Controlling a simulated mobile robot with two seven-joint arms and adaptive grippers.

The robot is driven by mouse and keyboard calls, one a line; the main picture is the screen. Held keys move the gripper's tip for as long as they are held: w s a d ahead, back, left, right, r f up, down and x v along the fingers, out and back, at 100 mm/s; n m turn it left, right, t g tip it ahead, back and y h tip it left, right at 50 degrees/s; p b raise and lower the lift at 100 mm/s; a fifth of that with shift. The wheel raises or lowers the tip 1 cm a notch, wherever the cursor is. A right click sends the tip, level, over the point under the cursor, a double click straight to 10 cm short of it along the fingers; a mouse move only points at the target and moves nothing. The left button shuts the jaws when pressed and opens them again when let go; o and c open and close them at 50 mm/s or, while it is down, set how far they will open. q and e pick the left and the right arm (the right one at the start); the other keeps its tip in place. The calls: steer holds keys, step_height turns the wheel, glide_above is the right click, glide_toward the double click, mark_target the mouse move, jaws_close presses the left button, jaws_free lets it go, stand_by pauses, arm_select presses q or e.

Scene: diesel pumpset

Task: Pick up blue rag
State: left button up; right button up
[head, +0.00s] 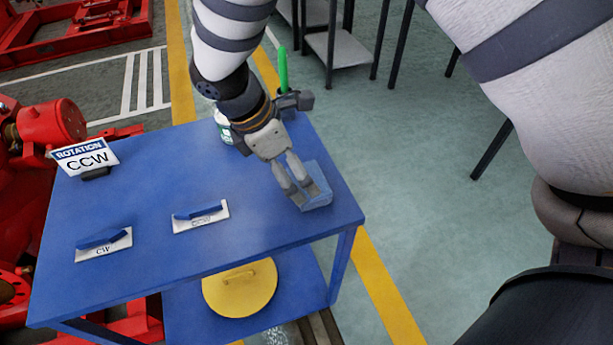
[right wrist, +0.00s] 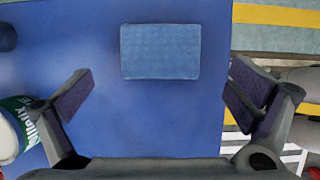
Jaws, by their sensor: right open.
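The blue rag (head: 321,184) is a light blue, flat, folded rectangle lying on the right end of the blue table (head: 150,225). In the right wrist view the rag (right wrist: 160,51) lies flat ahead of the fingers, on bare table top. My right gripper (head: 303,194) is over the rag in the head view and hides part of it. In the right wrist view the right gripper (right wrist: 160,95) has its fingers wide apart, with nothing between them. My left gripper is not in view.
A white and green container (head: 222,126) stands near the table's back edge, beside my right wrist. Two plates with blue handles (head: 200,216) (head: 104,244) and a rotation sign (head: 86,157) are on the left. A yellow disc (head: 240,288) lies on the lower shelf.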

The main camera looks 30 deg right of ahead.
steer(key=x, duration=0.4)
steer(key=shift+s+d+f, duration=0.2)
steer(key=shift+d+f, duration=0.05)
steer(key=shift+d, duration=0.15)
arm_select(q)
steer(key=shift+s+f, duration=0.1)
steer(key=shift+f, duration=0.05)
arm_select(e)
steer(key=shift+c, duration=0.2)
steer(key=c, duration=1.1)
steer(key=shift+c, duration=0.2)
step_height(320, 180, up, 4)
steer(key=shift+w+f, duration=0.1)
steer(key=s+r, duration=0.1)
steer(key=s+r+p, duration=0.1)
steer(key=r, duration=0.1)
steer(key=s+r+p, duration=0.1)
steer(key=r, duration=0.1)
steer(key=shift+s+a, duration=0.2)
steer(key=shift+s, duration=0.2)
arm_select(q)
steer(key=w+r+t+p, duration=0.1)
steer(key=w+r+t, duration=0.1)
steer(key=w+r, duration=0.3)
steer(key=shift+p, duration=0.3)
arm_select(e)
steer(key=s+r, duration=0.4)
steer(key=s, duration=0.6)
steer(key=shift+a+r, duration=0.25)
steer(key=shift+a, duration=0.2)
